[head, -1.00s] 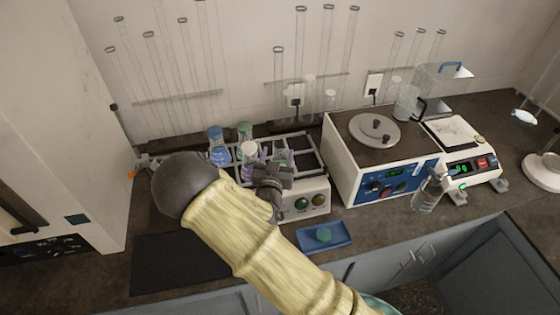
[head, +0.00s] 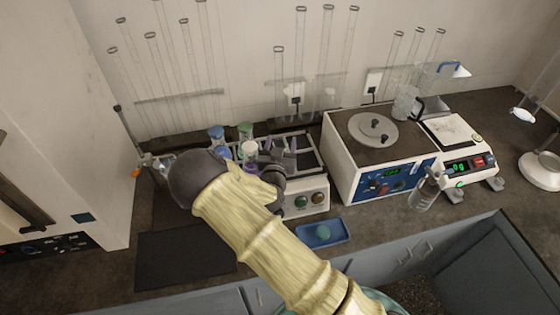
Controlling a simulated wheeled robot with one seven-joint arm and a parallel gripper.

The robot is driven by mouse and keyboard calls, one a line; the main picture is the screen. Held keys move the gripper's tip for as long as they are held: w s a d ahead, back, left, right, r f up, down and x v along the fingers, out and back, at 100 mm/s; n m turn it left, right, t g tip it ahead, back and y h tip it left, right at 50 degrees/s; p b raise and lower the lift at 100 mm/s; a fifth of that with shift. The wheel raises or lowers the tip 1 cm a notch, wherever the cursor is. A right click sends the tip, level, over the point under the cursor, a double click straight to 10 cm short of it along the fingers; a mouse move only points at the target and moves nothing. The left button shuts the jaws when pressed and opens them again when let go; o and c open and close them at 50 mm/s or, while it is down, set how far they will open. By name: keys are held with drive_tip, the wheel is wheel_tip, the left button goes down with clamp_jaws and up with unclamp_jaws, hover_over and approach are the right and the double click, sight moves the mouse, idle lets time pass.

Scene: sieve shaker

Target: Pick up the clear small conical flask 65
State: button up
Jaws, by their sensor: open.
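Several small conical flasks stand clamped in the rack on top of the shaker (head: 318,190). One has a blue top (head: 216,133), one a green top (head: 245,131) and one a pale top (head: 250,148). I cannot tell which of them is the clear flask 65; my arm hides the lower parts of some. My gripper (head: 284,166) is dark and open over the right part of the rack, right of the pale-topped flask. It is partly hidden behind my arm, and its fingertips are hard to make out. I see nothing held in it.
A white water bath (head: 345,165) with a round lid stands right of the shaker, then a balance (head: 470,167). A clear bottle (head: 426,190) stands in front of them. A blue tray (head: 322,234) and a dark mat (head: 180,258) lie near the front edge. Glass tubes line the wall.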

clamp_jaws()
drive_tip(key=shift+r, duration=0.2)
idle(0.4)
wheel_tip(320, 180, up, 10)
drive_tip(key=b, duration=0.2)
drive_tip(key=shift+f, duration=0.2)
idle(0.6)
idle(0.6)
drive_tip(key=shift+r+p, duration=1.25)
drive_tip(key=shift+r, duration=1.3)
